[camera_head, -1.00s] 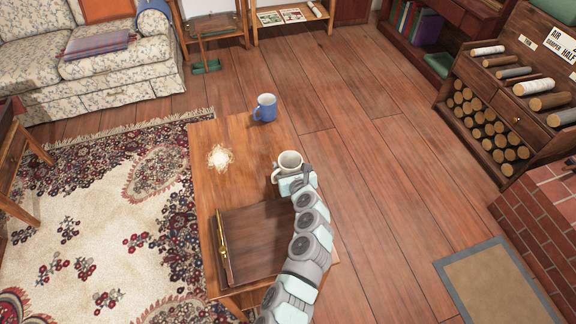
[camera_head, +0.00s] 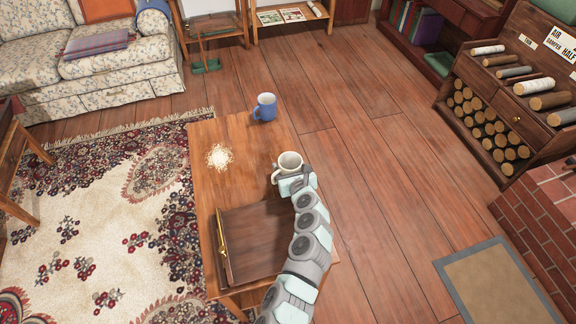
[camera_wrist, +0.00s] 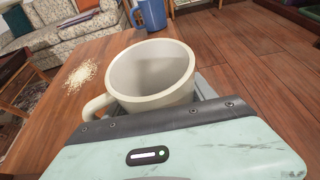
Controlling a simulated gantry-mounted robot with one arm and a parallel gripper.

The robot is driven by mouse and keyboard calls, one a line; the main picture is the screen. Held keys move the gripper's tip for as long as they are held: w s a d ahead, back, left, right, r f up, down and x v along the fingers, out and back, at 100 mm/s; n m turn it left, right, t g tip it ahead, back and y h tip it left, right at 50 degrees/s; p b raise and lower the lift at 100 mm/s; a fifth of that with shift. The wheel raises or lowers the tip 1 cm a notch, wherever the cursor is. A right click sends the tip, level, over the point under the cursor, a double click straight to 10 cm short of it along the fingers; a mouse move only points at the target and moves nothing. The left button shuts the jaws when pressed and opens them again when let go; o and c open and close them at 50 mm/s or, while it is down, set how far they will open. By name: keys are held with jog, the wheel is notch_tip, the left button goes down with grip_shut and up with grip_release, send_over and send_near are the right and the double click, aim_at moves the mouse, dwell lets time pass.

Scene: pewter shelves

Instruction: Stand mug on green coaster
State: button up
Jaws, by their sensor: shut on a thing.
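The cream mug (camera_head: 289,162) is upright at the right edge of the wooden table (camera_head: 240,175), its handle to the left. My gripper (camera_head: 291,180) is shut on it from the near side. In the wrist view the mug (camera_wrist: 150,75) fills the middle, open end up, and looks empty; its base is hidden, so I cannot tell whether it touches the table. A blue mug (camera_head: 265,107) stands upright farther back on the table. I cannot make out a green coaster in either view.
A dark wooden case (camera_head: 255,240) with a brass handle lies on the near part of the table. A patch of pale crumbs (camera_head: 219,157) lies left of the cream mug. Bare tabletop lies between the crumbs and the mugs. A floral sofa (camera_head: 70,60) stands behind.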

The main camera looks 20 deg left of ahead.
jog(key=shift+f, duration=0.1)
jog(key=o, duration=1.8)
jog(key=p+v, duration=0.3)
jog(key=v, duration=0.8)
jog(key=shift+w, duration=0.1)
